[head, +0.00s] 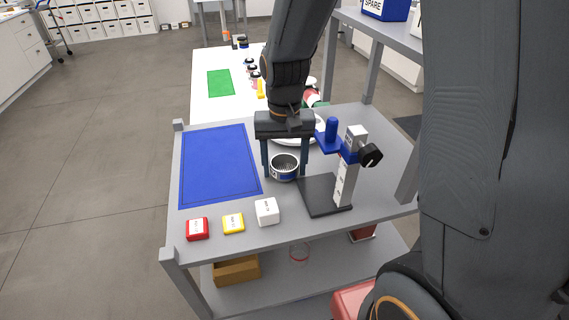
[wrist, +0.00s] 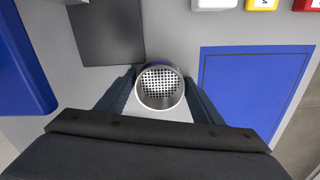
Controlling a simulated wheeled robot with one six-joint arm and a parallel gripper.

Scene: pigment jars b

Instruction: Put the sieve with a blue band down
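The sieve with a blue band (head: 285,168) is a small round metal cup with a perforated bottom and a pale label on its side. My gripper (head: 286,174) points down with one finger on each side of it. In the wrist view the sieve (wrist: 160,88) sits upright between the fingertips (wrist: 160,90), which appear to press against its sides. It is at or just above the grey table top (head: 240,224), between the blue mat (head: 217,164) and the dark base of a stand; I cannot tell whether its underside touches.
The stand (head: 345,180) with a blue arm and black knob is close on the right. Red (head: 197,229), yellow (head: 233,223) and white (head: 267,211) blocks line the front edge. A pale round dish (head: 296,138) is behind my gripper. The blue mat is bare.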

